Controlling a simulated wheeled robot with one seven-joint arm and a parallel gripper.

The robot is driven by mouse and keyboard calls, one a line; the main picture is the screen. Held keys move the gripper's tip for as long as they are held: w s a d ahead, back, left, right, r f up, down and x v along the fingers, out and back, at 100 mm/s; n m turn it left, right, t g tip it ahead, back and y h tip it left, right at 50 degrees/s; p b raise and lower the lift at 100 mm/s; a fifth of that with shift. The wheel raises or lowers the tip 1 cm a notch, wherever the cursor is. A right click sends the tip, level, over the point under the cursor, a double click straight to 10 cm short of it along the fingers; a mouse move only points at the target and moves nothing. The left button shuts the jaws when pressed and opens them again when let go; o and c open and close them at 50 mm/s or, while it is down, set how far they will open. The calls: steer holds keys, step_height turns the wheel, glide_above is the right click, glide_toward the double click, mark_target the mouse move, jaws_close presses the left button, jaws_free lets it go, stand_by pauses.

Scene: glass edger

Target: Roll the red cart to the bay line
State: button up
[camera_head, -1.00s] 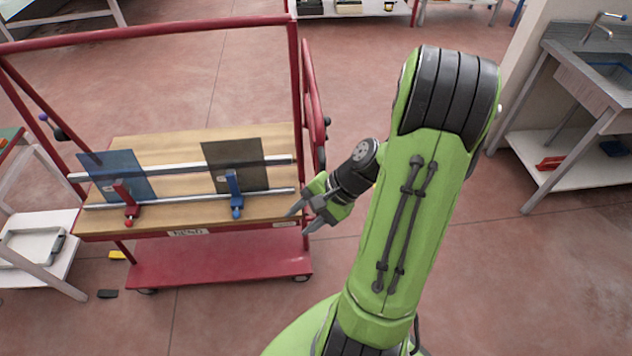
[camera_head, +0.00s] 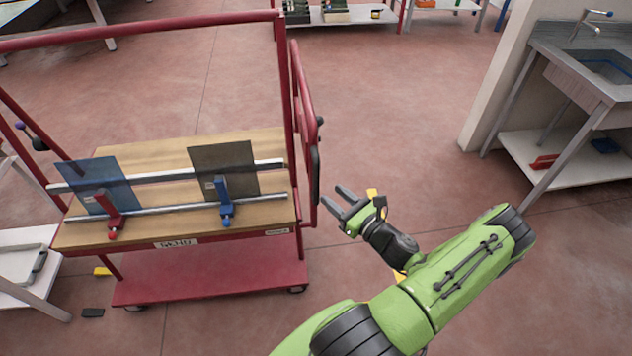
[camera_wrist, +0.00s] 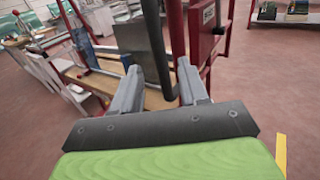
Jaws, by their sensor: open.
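The red cart (camera_head: 220,284) stands at the left in the head view, with a wooden deck, a red upper frame and a lower red shelf on casters. A red side handle with a dark grip (camera_head: 314,176) rises at its right end. My gripper (camera_head: 340,198) is open and empty, just right of that grip, its fingers pointing at it. In the wrist view my two fingers (camera_wrist: 160,88) are spread, and the dark grip (camera_wrist: 155,40) rises close beyond and between them. I cannot tell whether they touch it.
A blue pane (camera_head: 95,186) and a dark pane (camera_head: 225,168) stand on the cart, by red and blue clamps. A sink bench (camera_head: 590,90) stands at the right. A white table (camera_head: 25,270) is at the left. The floor behind the cart's right side is clear.

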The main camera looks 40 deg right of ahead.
mark_target(316, 181)
steer(key=w, duration=0.7)
steer(key=shift+w, duration=0.4)
jaws_close()
